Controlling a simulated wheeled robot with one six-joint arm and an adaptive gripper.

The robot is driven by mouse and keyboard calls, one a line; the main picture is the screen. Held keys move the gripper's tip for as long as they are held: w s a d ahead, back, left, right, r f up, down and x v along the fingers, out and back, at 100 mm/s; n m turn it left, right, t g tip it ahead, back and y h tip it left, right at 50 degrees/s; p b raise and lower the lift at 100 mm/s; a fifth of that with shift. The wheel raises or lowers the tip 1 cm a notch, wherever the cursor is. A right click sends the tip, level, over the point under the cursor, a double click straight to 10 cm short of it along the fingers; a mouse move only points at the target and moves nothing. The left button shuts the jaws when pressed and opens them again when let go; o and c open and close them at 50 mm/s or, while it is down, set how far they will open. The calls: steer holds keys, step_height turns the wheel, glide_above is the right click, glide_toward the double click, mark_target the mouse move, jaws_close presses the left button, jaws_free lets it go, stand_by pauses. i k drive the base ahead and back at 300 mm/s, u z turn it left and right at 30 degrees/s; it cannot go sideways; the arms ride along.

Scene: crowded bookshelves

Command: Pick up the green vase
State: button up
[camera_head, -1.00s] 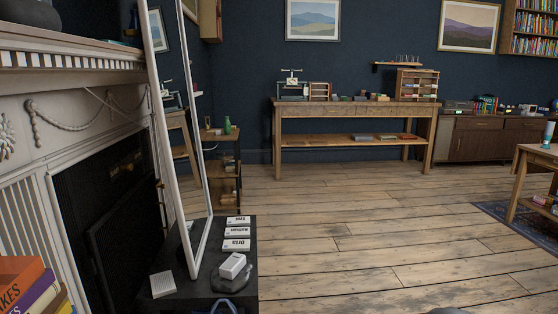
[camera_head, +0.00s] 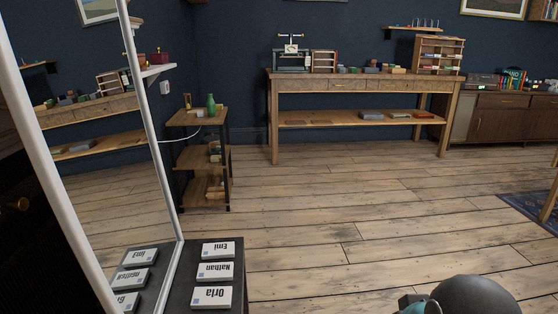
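A small green vase (camera_head: 211,104) stands upright on the top board of a narrow wooden shelf unit (camera_head: 186,119) against the dark blue wall, left of the middle. An hourglass-like item (camera_head: 188,101) stands to its left on the same board. The vase is far from me, across the floor. A dark rounded part of my arm shows at the bottom right; my gripper's fingers are not in view.
A leaning mirror (camera_head: 160,190) and a dark low table (camera_head: 236,255) with name cards (camera_head: 214,271) stand close on the left. A wooden workbench (camera_head: 350,84) stands at the back. The plank floor (camera_head: 340,215) between is clear.

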mark_target(211, 109)
steer(key=i, duration=1.85)
steer(key=u, duration=0.45)
steer(key=i, duration=1.85)
steer(key=u, duration=0.45)
steer(key=i, duration=0.7)
steer(key=u, duration=0.05)
